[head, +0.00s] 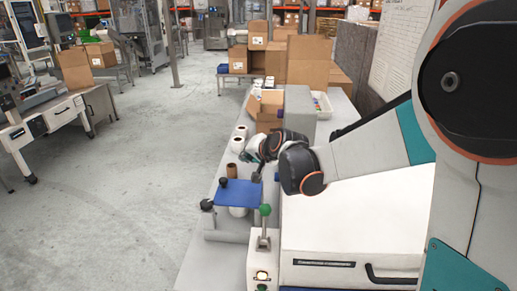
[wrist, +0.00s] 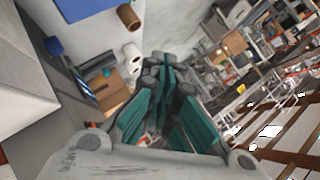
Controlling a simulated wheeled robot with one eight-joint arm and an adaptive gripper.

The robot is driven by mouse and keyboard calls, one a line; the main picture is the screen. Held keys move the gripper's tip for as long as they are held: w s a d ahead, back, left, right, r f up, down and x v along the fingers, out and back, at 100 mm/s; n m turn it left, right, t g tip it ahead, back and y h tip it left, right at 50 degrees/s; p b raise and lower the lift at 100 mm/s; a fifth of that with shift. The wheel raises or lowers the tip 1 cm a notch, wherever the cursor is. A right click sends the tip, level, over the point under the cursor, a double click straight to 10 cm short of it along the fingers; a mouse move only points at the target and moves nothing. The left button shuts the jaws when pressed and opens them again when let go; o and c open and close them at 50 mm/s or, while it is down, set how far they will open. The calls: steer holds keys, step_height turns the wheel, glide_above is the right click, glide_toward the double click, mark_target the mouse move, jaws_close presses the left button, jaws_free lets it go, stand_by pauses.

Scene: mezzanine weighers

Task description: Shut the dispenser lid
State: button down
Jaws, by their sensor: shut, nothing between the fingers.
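No part is clearly marked as the dispenser lid. A large white machine (head: 350,226) with a dark handle (head: 390,276) on its front stands at the lower right; I cannot tell whether its top is the lid. A flat blue plate (head: 238,193) with dark knobs at its edges lies left of it, and its corner shows in the wrist view (wrist: 88,8). My gripper (head: 250,154) is above and beyond the blue plate, apart from the machine's handle. In the wrist view its teal-and-dark fingers (wrist: 168,66) are together and empty.
A brown roll (head: 231,170) and white rolls (head: 239,138) stand along the bench's left edge. A green-knobbed lever (head: 265,211) rises in front of the plate. A grey box (head: 298,112) and open cartons (head: 268,108) stand behind my gripper.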

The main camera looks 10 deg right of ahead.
mark_target(222, 180)
steer(key=a+f+n+g+h, duration=0.1)
steer(key=a+f, duration=0.1)
steer(key=w+a+f+n+h, duration=0.1)
steer(key=a+f+h, duration=0.1)
steer(key=a, duration=0.1)
steer(key=w+a+f+n+g+h, duration=0.1)
steer(key=a+f+h, duration=0.1)
steer(key=shift+w+a+g+b, duration=0.25)
steer(key=shift+a+g+b, duration=0.05)
steer(key=shift+b, duration=0.05)
steer(key=shift+w+a+f, duration=0.15)
steer(key=shift+a+f, duration=0.3)
steer(key=shift+f, duration=0.3)
